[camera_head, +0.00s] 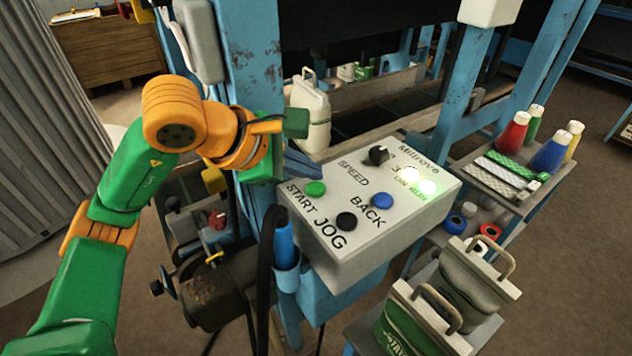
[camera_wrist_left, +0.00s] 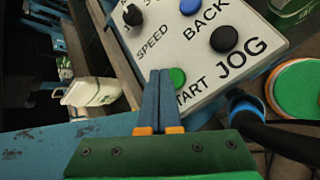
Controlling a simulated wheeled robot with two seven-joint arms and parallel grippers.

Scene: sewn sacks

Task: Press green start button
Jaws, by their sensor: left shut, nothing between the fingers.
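The green START button (camera_head: 316,188) sits on the upper left of the sloped white control box (camera_head: 372,245). It also shows in the left wrist view (camera_wrist_left: 177,78), just right of my fingertips. My left gripper (camera_head: 314,172) is shut and empty. Its blue fingers lie together just behind the green button in the head view, and their tips (camera_wrist_left: 161,74) overlap the button's left side in the wrist view. I cannot tell whether they touch it. My right gripper is not in view.
The box also carries a black JOG button (camera_head: 346,221), a blue BACK button (camera_head: 382,202), a black SPEED knob (camera_head: 377,155) and two glowing lamps (camera_head: 428,187). A blue post (camera_head: 250,60) stands close to my left wrist. Sacks (camera_head: 475,280) and thread cones (camera_head: 551,152) stand right of the box.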

